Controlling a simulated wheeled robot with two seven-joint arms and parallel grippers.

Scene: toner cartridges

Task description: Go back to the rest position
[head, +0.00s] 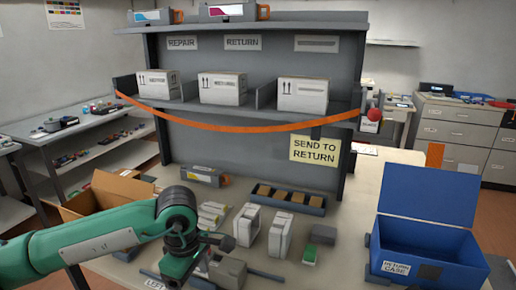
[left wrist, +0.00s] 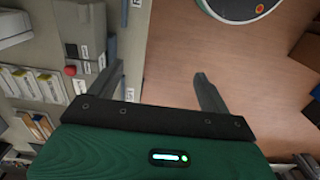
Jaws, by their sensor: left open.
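My left gripper (head: 218,262) is at the end of the green arm coming in from the left, low over the table (head: 345,225) in the head view. In the left wrist view my left gripper (left wrist: 162,85) has its two dark fingers spread wide with nothing between them. Brown floor (left wrist: 170,50) shows beyond the fingers, with tabletop things on the left side of that view. My right gripper is not in view.
A shelf (head: 270,120) holds white boxes (head: 223,88) behind an orange strap (head: 240,127). A toner cartridge (head: 200,176) lies on the table. An open blue case (head: 425,215) stands at the right, an open cardboard box (head: 105,190) at the left. White packs (head: 280,233) stand near my arm.

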